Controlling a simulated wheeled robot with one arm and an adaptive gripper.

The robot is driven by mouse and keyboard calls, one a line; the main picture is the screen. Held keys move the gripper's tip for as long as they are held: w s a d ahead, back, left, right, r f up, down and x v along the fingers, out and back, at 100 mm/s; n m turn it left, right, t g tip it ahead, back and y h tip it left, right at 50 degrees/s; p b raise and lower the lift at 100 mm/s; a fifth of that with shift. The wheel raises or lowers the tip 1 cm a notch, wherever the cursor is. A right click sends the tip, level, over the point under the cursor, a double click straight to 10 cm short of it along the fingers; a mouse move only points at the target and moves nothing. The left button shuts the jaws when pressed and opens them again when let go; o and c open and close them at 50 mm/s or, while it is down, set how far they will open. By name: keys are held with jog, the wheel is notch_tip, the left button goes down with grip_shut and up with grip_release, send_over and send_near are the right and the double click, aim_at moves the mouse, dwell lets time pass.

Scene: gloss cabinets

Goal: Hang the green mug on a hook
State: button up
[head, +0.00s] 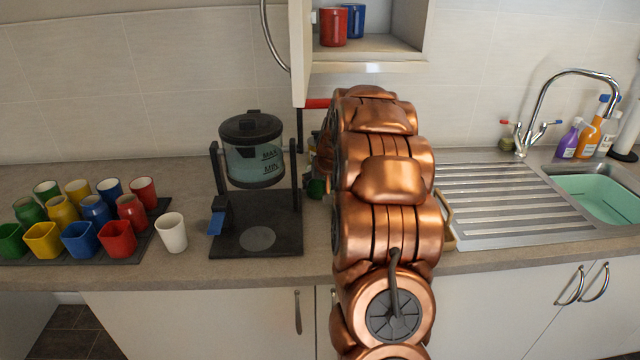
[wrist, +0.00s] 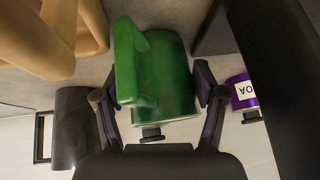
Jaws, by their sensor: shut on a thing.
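The green mug (wrist: 172,75) is between the two fingers of my gripper (wrist: 157,97) in the wrist view, with its large handle towards the left. The gripper is shut on it. In the head view my copper arm hides the gripper and most of what is behind it. A small green patch (head: 316,187) shows at the arm's left edge; I cannot tell whether it is the mug.
An open wall cabinet (head: 365,55) is above. Tan wooden pieces (wrist: 50,35), a dark container (wrist: 75,128) and a purple tin (wrist: 243,92) surround the gripper.

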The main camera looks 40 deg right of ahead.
jog(key=o, duration=1.4)
jog(key=shift+f, duration=0.1)
jog(key=shift+o, duration=0.2)
jog(key=shift+s+r, duration=0.1)
jog(key=shift+r, duration=0.15)
